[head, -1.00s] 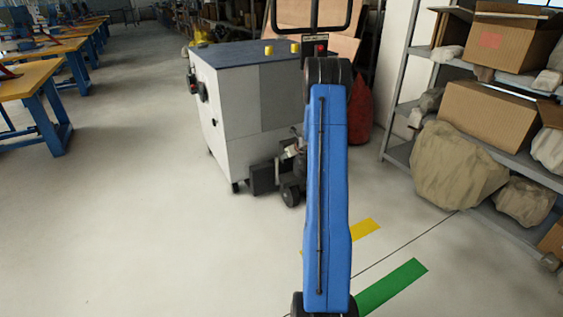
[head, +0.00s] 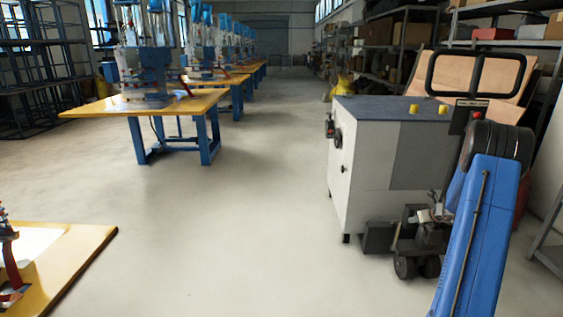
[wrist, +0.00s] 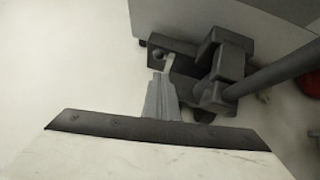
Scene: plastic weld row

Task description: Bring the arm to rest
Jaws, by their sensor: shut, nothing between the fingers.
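My gripper (wrist: 164,98) shows in the wrist view as narrow grey fingers together, with nothing held between them. Its tip points toward dark wheeled gear, with pale floor to the left; I cannot tell the exact gap. I cannot make out the gripper clearly in the head view.
A grey-white cabinet (head: 360,175) stands close left of my arm, with black wheeled gear (head: 425,240) at its front. A shelf (head: 547,250) is at the far right. A yellow-topped bench (head: 70,255) is at lower left, another (head: 150,108) behind. The middle floor is clear.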

